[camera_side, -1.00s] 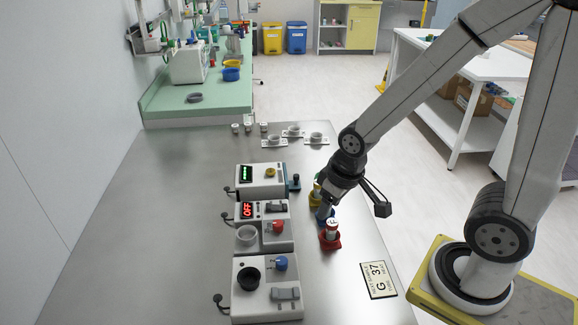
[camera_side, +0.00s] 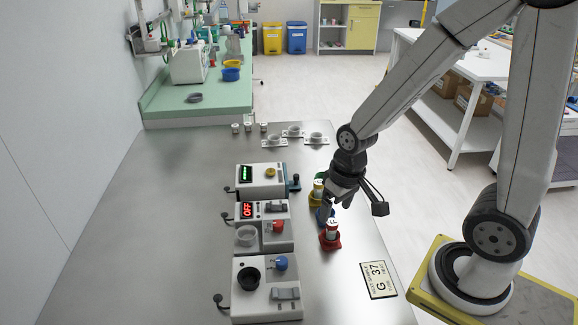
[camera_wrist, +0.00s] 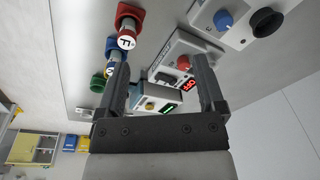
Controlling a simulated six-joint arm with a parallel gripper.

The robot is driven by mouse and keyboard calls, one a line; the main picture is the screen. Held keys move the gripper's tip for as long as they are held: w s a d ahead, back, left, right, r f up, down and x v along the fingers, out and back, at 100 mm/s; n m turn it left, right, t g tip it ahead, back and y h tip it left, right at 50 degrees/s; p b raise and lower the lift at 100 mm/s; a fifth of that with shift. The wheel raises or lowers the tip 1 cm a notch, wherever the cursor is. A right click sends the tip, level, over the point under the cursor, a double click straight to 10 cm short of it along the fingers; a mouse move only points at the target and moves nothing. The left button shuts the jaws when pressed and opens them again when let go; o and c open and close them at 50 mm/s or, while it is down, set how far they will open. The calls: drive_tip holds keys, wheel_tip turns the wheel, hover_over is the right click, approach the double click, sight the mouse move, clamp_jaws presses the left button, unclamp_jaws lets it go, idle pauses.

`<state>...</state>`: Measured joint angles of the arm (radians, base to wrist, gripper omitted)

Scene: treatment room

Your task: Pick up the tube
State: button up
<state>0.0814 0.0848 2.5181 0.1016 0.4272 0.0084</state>
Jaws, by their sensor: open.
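A white-capped tube (camera_side: 332,228) stands in a red holder (camera_side: 330,242) on the steel table. A yellow-looking holder with a white-topped tube (camera_side: 318,187) is farther back. My gripper (camera_side: 327,208) hangs above and beside the holder row, open. In the wrist view my gripper (camera_wrist: 161,62) has widely parted fingers with nothing held; the tubes lie near its left finger.
Several white devices stand left of the holders: one with a green display (camera_side: 246,174), one with a red OFF display (camera_side: 248,210) and one with a black cup (camera_side: 249,278). A G 37 sign (camera_side: 378,279) lies in front. Small cups (camera_side: 292,131) stand behind. The table's left side is clear.

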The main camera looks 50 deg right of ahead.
sight(336, 224)
drive_tip(key=d+f+m+t+y, duration=0.1)
drive_tip(key=d+f+m+y, duration=0.2)
drive_tip(key=m, duration=0.4)
drive_tip(key=d+f+m+t+y, duration=0.1)
drive_tip(key=d+f+m+y, duration=0.2)
drive_tip(key=m, duration=0.4)
drive_tip(key=d+f+m+t+y, duration=0.2)
drive_tip(key=d+f+m+y, duration=0.2)
drive_tip(key=m+y, duration=0.1)
drive_tip(key=shift+w+f+m, duration=0.1)
drive_tip(key=shift+w+m, duration=0.3)
drive_tip(key=shift+m, duration=0.5)
drive_tip(key=shift+w+d+f+m+t, duration=0.1)
drive_tip(key=shift+d+f+m+t, duration=0.1)
drive_tip(key=shift+d+m+t, duration=0.45)
drive_tip(key=shift+a, duration=0.1)
drive_tip(key=shift+a, duration=0.1)
drive_tip(key=shift+x, duration=1.25)
drive_tip(key=shift+x, duration=2.6)
